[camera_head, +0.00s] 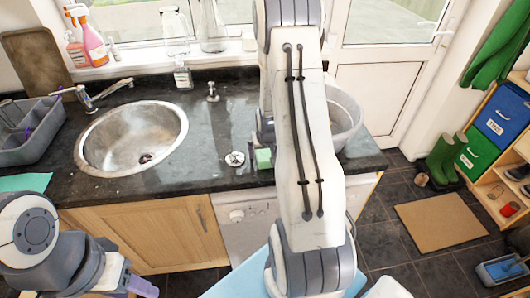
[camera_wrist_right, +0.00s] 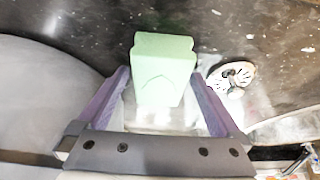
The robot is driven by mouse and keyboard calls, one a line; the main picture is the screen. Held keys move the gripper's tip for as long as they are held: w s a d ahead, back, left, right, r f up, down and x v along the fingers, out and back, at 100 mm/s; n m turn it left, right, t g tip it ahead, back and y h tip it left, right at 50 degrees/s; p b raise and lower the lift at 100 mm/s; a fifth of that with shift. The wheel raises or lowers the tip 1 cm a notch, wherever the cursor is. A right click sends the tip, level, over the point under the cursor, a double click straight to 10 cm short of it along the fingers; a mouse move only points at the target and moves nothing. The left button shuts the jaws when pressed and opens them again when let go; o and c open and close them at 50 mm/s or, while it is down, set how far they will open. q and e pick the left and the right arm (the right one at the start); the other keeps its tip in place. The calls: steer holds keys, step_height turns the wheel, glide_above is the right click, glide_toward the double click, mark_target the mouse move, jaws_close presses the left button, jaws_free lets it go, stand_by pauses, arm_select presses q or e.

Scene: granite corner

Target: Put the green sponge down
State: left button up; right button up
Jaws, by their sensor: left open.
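The green sponge (camera_head: 263,158) is at the dark granite counter (camera_head: 215,130), near its front edge, beside my right arm in the head view. In the right wrist view the pale green sponge (camera_wrist_right: 163,72) stands out between the purple fingers of my right gripper (camera_wrist_right: 162,78). The fingers are close to its sides; I cannot tell whether they press on it. My left gripper (camera_head: 132,287) is open at the lower left, in front of the cupboard and away from the sponge.
A round steel sink (camera_head: 120,135) lies left of the sponge. A small metal plug (camera_head: 235,159) lies close to the sponge's left. A grey bowl (camera_head: 345,118) stands right of my right arm. A grey dish rack (camera_head: 28,130) is at the far left.

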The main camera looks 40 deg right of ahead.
mark_target(265, 151)
steer(key=shift+r, duration=0.4)
steer(key=shift+v, duration=1.25)
steer(key=p+v, duration=0.4)
steer(key=v, duration=0.3)
steer(key=shift+r, duration=0.35)
steer(key=shift+p+v, duration=0.4)
steer(key=shift+v, duration=0.35)
steer(key=shift+s+a, duration=0.1)
steer(key=shift+a, duration=0.1)
